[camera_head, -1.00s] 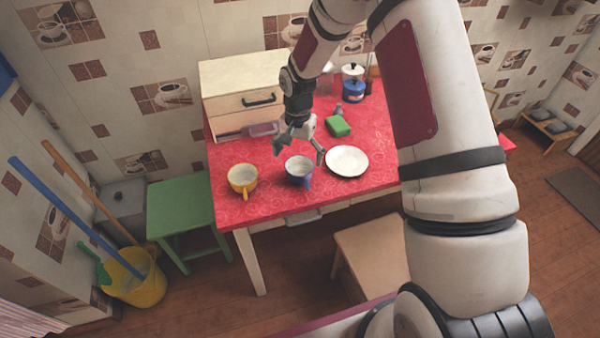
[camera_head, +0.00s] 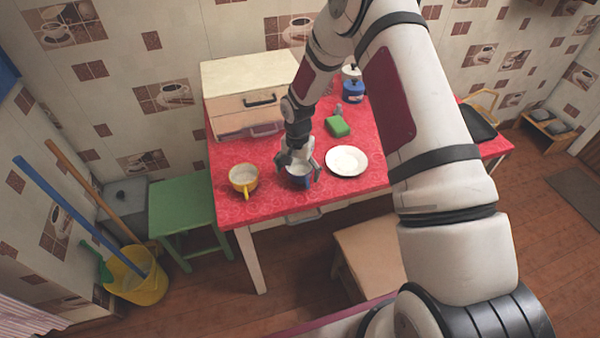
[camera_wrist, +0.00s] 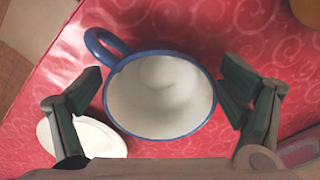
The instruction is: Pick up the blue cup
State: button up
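The blue cup (camera_head: 300,179) stands upright on the red-covered table, between the yellow cup and the white plate. In the wrist view the cup (camera_wrist: 160,97) shows from above, with a blue rim, a white empty inside and its handle at the upper left. My gripper (camera_head: 299,175) is down around the cup in the head view. In the wrist view its fingers (camera_wrist: 160,92) are spread, one on each side of the cup. The right finger is very close to the rim; I cannot tell if it touches. The left finger is near the rim too.
A yellow cup (camera_head: 243,178) stands left of the blue cup. A white plate (camera_head: 347,161) lies close on the right. A green sponge (camera_head: 338,126), a blue pot (camera_head: 353,91) and a drawer box (camera_head: 235,112) are farther back on the red table (camera_head: 270,209).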

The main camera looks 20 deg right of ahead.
jog(key=c, duration=1)
